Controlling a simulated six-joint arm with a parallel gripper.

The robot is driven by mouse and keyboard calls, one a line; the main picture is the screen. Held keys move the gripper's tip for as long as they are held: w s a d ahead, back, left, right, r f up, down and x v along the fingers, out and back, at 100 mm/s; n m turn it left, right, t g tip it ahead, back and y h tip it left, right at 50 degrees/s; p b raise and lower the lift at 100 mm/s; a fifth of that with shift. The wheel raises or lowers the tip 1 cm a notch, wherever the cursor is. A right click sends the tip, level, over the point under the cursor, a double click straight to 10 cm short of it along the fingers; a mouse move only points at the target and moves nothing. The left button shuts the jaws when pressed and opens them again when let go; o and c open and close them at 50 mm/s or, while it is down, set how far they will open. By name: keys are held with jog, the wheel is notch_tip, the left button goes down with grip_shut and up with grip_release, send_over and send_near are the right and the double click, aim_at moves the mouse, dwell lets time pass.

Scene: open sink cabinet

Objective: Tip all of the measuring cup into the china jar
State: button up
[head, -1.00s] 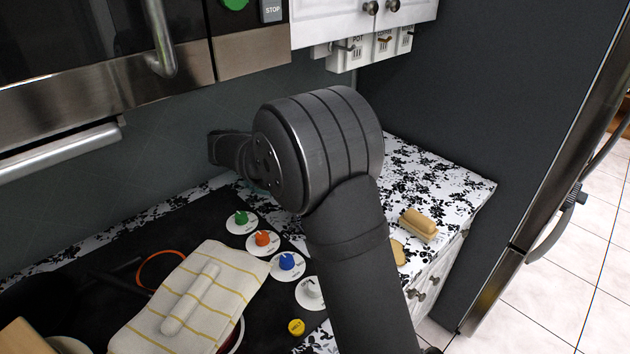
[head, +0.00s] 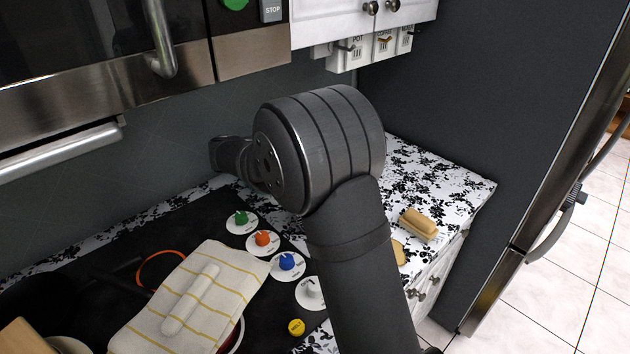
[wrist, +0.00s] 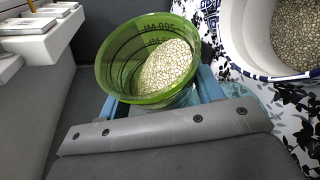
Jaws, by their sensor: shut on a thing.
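The measuring cup (wrist: 122,62) is translucent green with dark markings. In the wrist view it is tilted, with pale speckled grains lying against its right side. My gripper (wrist: 160,100) is shut on the cup, its blue fingers on either side of it. The china jar (wrist: 232,38), white with a dark blue pattern, stands at the upper right of the wrist view, apart from the cup in the picture. Similar pale grains show inside the jar, which is cut off by the frame edge. In the head view my arm hides the gripper, cup and jar.
The black-and-white floral counter (head: 455,185) is partly clear right of my arm, with a tan brush-like block (head: 418,224) on it. A striped cloth (head: 225,265) and coloured knobs (head: 287,262) lie left. White switch boxes (wrist: 40,30) show in the wrist view.

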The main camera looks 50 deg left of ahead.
jog(key=shift+d+r+m+t+y, duration=0.1)
jog(key=shift+r+m+t+y, duration=0.2)
jog(key=shift+r+m, duration=0.15)
dwell(0.5)
jog(key=shift+s+d+r+m, duration=0.2)
jog(key=shift+d+m, duration=0.15)
jog(key=shift+d, duration=0.05)
jog(key=shift+s+d+r+m, duration=0.15)
jog(key=shift+d+m, duration=0.15)
jog(key=shift+d, duration=0.1)
dwell(0.3)
jog(key=shift+d+f+m+t+y, duration=0.25)
jog(key=shift+f+m+t+y, duration=0.1)
jog(key=shift+m+t, duration=0.3)
dwell(0.8)
jog(key=shift+s+d+r+m+t+y, duration=0.2)
jog(key=shift+d+r+m+t, duration=0.25)
jog(key=shift+m, duration=0.65)
jog(key=shift+s+d+r+m+t+y, duration=0.15)
jog(key=shift+d+r+m+t, duration=0.25)
jog(key=shift+m, duration=0.65)
dwell(1.7)
jog(key=n, duration=0.1)
jog(key=a+f+n+g, duration=0.1)
jog(key=n, duration=0.1)
jog(key=shift+w+a+f, duration=0.15)
jog(key=shift+w, duration=0.1)
